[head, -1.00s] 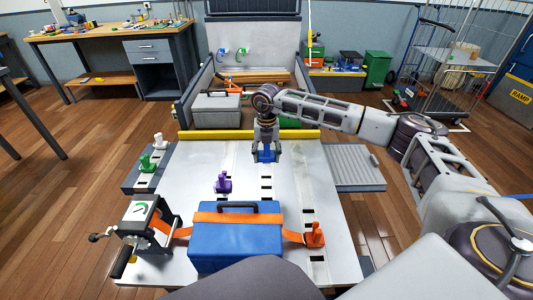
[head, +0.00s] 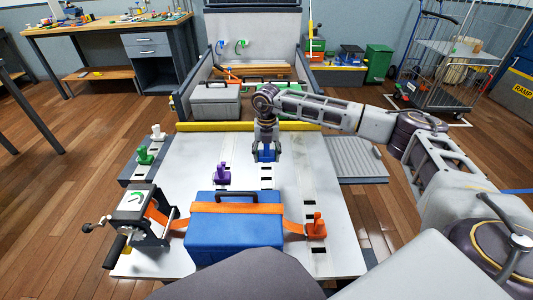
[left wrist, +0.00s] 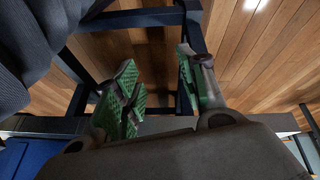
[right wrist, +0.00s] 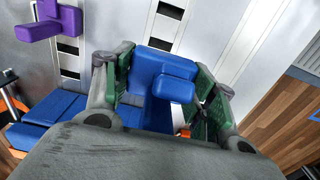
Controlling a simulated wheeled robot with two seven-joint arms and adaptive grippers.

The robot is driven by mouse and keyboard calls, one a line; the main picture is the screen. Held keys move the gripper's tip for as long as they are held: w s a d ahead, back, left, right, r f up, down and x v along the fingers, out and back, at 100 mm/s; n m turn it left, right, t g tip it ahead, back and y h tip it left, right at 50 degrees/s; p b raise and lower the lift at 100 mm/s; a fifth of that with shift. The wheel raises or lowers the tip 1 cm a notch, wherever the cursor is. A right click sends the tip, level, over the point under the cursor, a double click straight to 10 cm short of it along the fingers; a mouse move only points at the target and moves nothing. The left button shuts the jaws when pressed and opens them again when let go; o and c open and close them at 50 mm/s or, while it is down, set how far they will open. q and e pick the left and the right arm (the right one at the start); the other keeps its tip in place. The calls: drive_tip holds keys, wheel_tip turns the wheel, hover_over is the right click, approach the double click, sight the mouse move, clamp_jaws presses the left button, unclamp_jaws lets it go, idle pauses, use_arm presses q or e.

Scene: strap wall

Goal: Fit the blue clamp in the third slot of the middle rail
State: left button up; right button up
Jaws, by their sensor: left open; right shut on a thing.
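My right gripper (head: 266,148) is shut on the blue clamp (head: 267,155) over the far part of the middle rail (head: 266,175). The clamp's blue block and side arm also show between the green pads in the right wrist view (right wrist: 165,80). Dark slots of the middle rail show on the near side of the clamp; the far ones are hidden behind the gripper. I cannot tell whether the clamp touches the rail. My left gripper is outside the head view; in the left wrist view (left wrist: 158,85) it is open and empty, over the floor.
A purple clamp (head: 221,175) stands on the left rail and an orange clamp (head: 316,227) on the right rail. A blue case (head: 234,236) lies under an orange strap, with a crank winch (head: 132,215) at left. Green (head: 145,155) and white clamps (head: 156,133) stand at far left.

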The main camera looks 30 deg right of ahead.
drive_tip(key=shift+f, duration=0.35)
drive_tip(key=shift+f+b, duration=0.4)
drive_tip(key=shift+b, duration=0.15)
drive_tip(key=shift+f+b, duration=0.65)
drive_tip(key=shift+f, duration=0.3)
drive_tip(key=shift+f+b, duration=0.5)
drive_tip(key=shift+f, duration=0.1)
drive_tip(key=shift+f+b, duration=0.3)
drive_tip(key=shift+f, duration=0.05)
wheel_tip(320, 180, down, 2)
drive_tip(key=shift+f+b, duration=0.1)
drive_tip(key=shift+b, duration=0.75)
drive_tip(key=shift+f, duration=0.6)
use_arm(q)
wheel_tip(320, 180, down, 11)
drive_tip(key=w+d+n+t+h, duration=0.1)
drive_tip(key=d+t, duration=0.1)
drive_tip(key=shift+w+d+h, duration=0.15)
drive_tip(key=shift+d+h, duration=0.1)
drive_tip(key=shift+h, duration=0.05)
drive_tip(key=shift+s+d, duration=0.15)
drive_tip(key=shift+s, duration=0.1)
drive_tip(key=shift+s, duration=0.3)
use_arm(e)
drive_tip(key=shift+w, duration=0.1)
